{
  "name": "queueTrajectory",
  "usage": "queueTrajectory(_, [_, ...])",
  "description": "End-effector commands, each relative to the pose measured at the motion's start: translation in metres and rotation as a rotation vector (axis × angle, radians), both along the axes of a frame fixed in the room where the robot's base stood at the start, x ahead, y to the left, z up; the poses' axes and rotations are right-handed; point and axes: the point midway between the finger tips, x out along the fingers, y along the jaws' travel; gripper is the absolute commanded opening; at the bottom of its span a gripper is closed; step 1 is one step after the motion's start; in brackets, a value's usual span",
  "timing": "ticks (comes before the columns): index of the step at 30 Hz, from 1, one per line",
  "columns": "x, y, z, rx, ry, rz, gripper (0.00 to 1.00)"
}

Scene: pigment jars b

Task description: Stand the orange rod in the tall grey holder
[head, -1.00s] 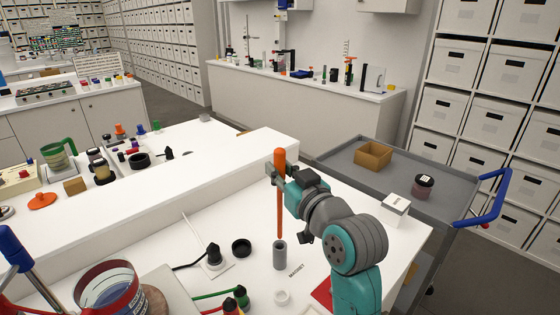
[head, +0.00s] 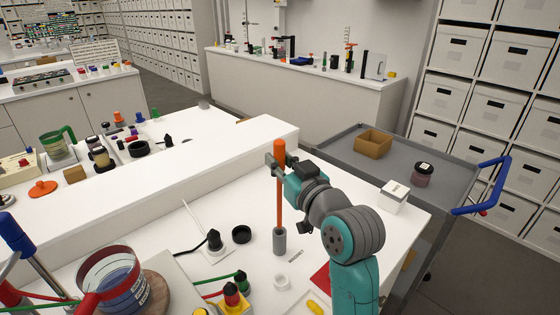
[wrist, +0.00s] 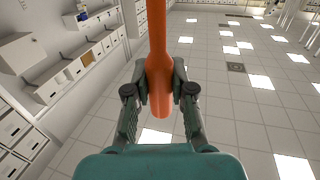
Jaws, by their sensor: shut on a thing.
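The orange rod (head: 280,200) is upright, with a thick orange handle at its top and a thin shaft below. My gripper (head: 277,163) is shut on the handle. In the wrist view the handle (wrist: 158,60) lies between the two fingers (wrist: 160,92). The tall grey holder (head: 279,242) stands on the white bench directly under the rod. The shaft's lower end meets the holder's mouth in the head view. How far the tip is inside is hidden.
A black round cap (head: 242,234) and a black plugged stand (head: 214,241) are left of the holder. A small white ring (head: 281,282) lies in front. A white raised ledge (head: 150,185) runs behind. A white box (head: 394,197) is at the right.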

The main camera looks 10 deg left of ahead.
Motion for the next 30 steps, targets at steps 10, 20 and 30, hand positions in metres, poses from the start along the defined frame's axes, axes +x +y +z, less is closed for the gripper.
queueTrajectory(10, [-0.0001,-0.0001,0.0002,0.000,0.000,0.000,0.00])
queueTrajectory(20, [0.0000,-0.0001,0.0000,0.000,0.000,0.000,0.00])
queueTrajectory(30, [0.0001,0.0001,-0.0066,0.001,0.001,0.000,0.00])
